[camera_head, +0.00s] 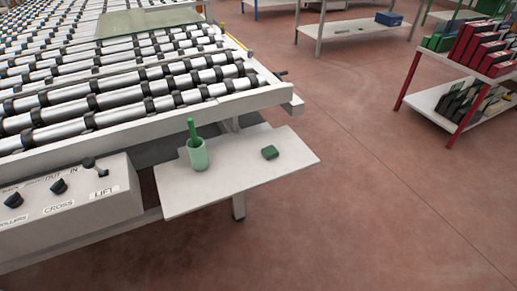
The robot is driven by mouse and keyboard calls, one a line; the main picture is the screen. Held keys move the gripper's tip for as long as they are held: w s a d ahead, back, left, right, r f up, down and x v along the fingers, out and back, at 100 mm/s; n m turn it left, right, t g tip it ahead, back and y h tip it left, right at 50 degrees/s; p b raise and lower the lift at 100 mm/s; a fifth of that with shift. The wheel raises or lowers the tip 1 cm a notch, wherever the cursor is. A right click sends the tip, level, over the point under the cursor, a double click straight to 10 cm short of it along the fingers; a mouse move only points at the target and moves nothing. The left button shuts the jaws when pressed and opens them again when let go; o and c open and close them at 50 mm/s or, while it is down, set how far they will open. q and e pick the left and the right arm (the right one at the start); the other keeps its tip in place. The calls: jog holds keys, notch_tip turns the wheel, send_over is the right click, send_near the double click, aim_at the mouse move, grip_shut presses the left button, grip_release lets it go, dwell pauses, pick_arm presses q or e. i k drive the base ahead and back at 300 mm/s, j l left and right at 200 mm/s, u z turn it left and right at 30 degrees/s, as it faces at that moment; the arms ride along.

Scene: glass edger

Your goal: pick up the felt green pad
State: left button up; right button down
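The felt green pad (270,153) is a small dark green block. It lies on the right part of a white side shelf (240,180) fixed to the roller machine. A pale green cup (198,157) stands on the same shelf to the left of the pad, with a green handle (192,130) sticking up out of it. The pad and cup are clearly apart. Neither of my grippers shows in the head view.
The roller conveyor (130,90) fills the upper left. A control box (75,200) with black knobs is at lower left. A red-posted rack (436,97) stands at right, and a grey table (350,28) at the back. The reddish floor (370,190) between is clear.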

aim_at(270, 153)
jog(key=i+l+u, duration=0.2)
jog(key=l+u, duration=0.25)
jog(key=i+l+u, duration=0.2)
jog(key=u, duration=0.25)
jog(key=l+u, duration=0.45)
jog(key=i+l, duration=0.05)
jog(key=l, duration=0.05)
